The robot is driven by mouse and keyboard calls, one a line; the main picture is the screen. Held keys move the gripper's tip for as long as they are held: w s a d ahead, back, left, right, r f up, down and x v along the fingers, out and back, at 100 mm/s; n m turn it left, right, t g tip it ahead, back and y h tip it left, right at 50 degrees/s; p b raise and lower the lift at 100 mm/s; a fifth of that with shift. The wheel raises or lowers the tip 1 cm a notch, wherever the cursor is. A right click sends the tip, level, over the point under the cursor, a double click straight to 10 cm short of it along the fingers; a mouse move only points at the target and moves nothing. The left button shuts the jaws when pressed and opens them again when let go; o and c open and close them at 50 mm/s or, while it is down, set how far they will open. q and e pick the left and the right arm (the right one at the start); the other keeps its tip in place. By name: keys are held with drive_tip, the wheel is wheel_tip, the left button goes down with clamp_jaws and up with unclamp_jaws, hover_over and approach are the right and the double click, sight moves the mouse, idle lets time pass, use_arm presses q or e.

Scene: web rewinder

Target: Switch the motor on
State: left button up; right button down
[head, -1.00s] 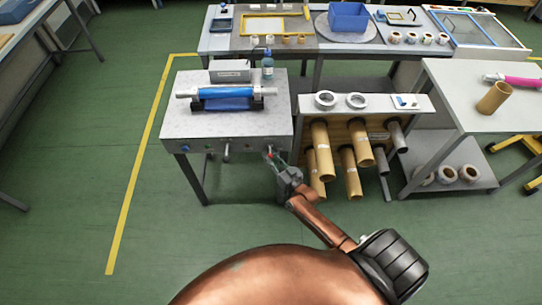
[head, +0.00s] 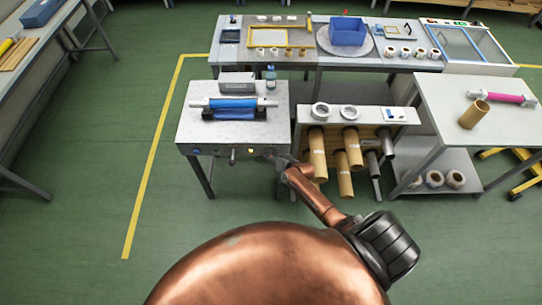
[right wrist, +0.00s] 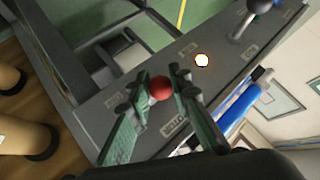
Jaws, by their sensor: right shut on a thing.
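The rewinder table (head: 236,131) stands at the left, with a row of controls on its front panel. My right gripper (head: 272,156) is at the right end of that panel. In the right wrist view the gripper (right wrist: 160,92) is shut on a red ball knob (right wrist: 160,88), with a green-grey finger on each side of it. A small lamp (right wrist: 202,60) on the panel beside the knob glows white and yellow. Farther along is a lever with a black ball (right wrist: 259,5). The knob's stem is mostly hidden by the fingers. My left gripper is not in view.
A blue roll (head: 233,103) lies on the table top, with a grey box (head: 237,82) and a blue bottle (head: 271,76) behind. A rack with cardboard tubes (head: 354,148) stands close to the right of my gripper. Green floor is clear at the left.

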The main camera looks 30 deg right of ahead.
drive_tip(key=shift+w+d+r+m+g+y+p, duration=0.15)
drive_tip(key=shift+r+m+g+y+p, duration=0.35)
drive_tip(key=shift+g+p, duration=0.45)
drive_tip(key=shift+r+g, duration=0.15)
drive_tip(key=shift+g, duration=0.2)
drive_tip(key=c, duration=2)
unclamp_jaws()
drive_tip(key=shift+r, duration=0.1)
drive_tip(key=v, duration=1.1)
drive_tip(key=shift+s+r, duration=0.25)
drive_tip(key=shift+s, duration=0.05)
